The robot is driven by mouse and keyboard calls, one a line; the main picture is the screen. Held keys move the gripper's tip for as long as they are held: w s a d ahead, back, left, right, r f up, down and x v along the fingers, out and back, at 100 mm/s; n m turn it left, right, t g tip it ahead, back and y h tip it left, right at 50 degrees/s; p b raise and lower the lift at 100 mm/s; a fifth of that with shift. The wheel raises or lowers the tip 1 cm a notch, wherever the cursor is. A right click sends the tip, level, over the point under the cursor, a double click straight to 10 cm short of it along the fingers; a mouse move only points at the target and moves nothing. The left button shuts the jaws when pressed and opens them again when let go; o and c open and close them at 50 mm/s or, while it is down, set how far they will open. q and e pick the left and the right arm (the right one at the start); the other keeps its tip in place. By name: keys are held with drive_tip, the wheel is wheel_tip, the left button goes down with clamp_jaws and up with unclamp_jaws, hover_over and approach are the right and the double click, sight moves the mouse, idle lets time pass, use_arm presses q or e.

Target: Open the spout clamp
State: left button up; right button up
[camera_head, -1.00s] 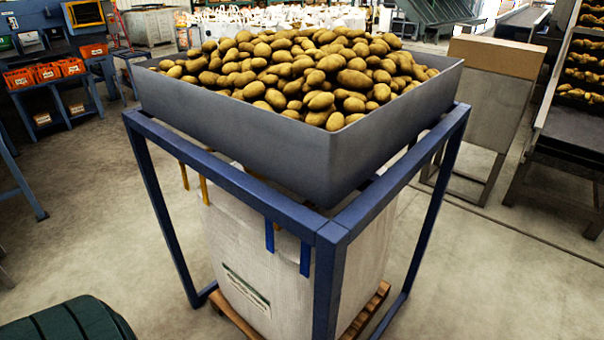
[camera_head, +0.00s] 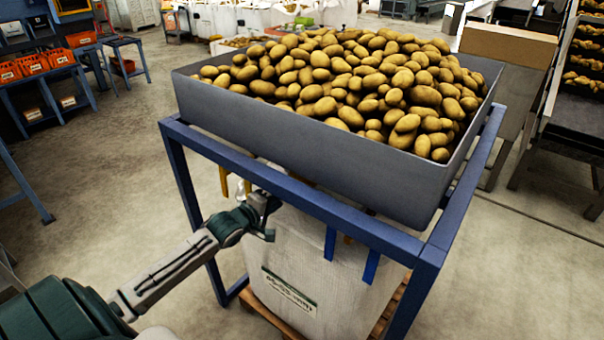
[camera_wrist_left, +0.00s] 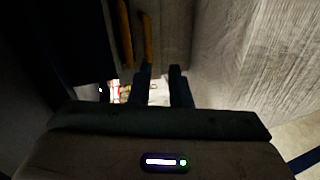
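The grey hopper (camera_head: 320,150) full of potatoes (camera_head: 340,80) stands on a blue frame. A white bulk bag (camera_head: 300,245) hangs below it. I cannot make out the spout clamp in either view. My left gripper (camera_head: 269,219) is at the near left side of the frame, by the bag's upper part, below the top rail. In the left wrist view its two dark fingers (camera_wrist_left: 161,88) are apart, with nothing seen between them. Two yellow straps (camera_wrist_left: 147,38) hang just beyond the fingers. My right gripper is not in view.
Blue straps (camera_head: 371,266) hang at the bag's front. A wooden pallet (camera_head: 270,315) lies under the bag.

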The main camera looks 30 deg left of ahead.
sight(300, 178)
use_arm(q)
wheel_tip(300, 178, up, 4)
drive_tip(key=w+n, duration=0.1)
drive_tip(key=shift+t, duration=0.4)
drive_tip(key=x, duration=0.7)
drive_tip(key=d+x, duration=0.1)
drive_tip(key=x, duration=0.2)
drive_tip(key=shift+w+b, duration=0.2)
drive_tip(key=shift+b, duration=0.2)
clamp_jaws()
